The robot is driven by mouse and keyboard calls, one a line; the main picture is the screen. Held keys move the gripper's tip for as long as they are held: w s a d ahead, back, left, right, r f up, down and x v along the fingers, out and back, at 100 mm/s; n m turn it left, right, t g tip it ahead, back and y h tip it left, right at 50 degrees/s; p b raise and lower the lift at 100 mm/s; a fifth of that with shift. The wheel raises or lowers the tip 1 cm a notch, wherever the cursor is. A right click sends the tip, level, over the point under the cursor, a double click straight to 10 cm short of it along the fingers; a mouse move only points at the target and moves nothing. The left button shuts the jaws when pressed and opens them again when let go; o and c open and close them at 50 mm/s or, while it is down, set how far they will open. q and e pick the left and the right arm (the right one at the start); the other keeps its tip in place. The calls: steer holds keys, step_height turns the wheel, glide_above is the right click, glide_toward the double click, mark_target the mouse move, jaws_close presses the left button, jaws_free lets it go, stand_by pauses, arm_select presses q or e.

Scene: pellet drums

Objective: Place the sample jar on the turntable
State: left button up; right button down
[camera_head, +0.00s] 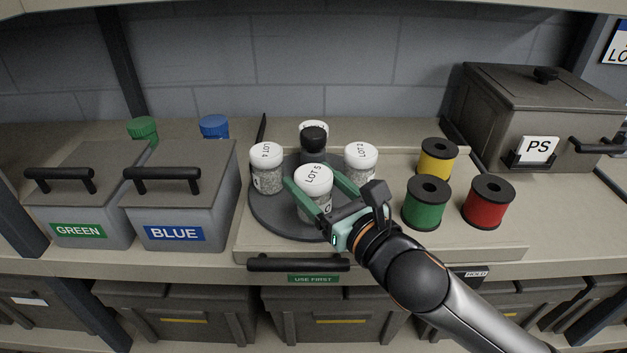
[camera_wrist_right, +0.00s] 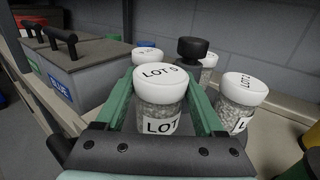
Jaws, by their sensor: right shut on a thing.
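My right gripper (camera_head: 318,188) is shut on the sample jar (camera_head: 314,181), a clear jar of grey pellets with a white lid marked LOT 5. The jar is upright between the green fingers, also in the right wrist view (camera_wrist_right: 160,88). It is at the front part of the dark round turntable (camera_head: 266,217); I cannot tell whether its base touches the surface. The LOT 4 jar (camera_head: 266,170), the LOT 2 jar (camera_head: 360,164) and another white-lidded jar (camera_head: 313,126), partly hidden, stand around a black knob (camera_head: 314,141). My left gripper is out of view.
Right of the turntable stand yellow (camera_head: 438,158), green (camera_head: 425,204) and red (camera_head: 488,203) spools. Grey bins marked GREEN (camera_head: 79,232) and BLUE (camera_head: 174,234) are at left. A large PS bin (camera_head: 537,110) is at right. A handle (camera_head: 298,264) runs along the tray's front.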

steer(key=shift+f+b, duration=0.35)
steer(key=shift+f, duration=0.25)
jaws_free()
stand_by(0.3)
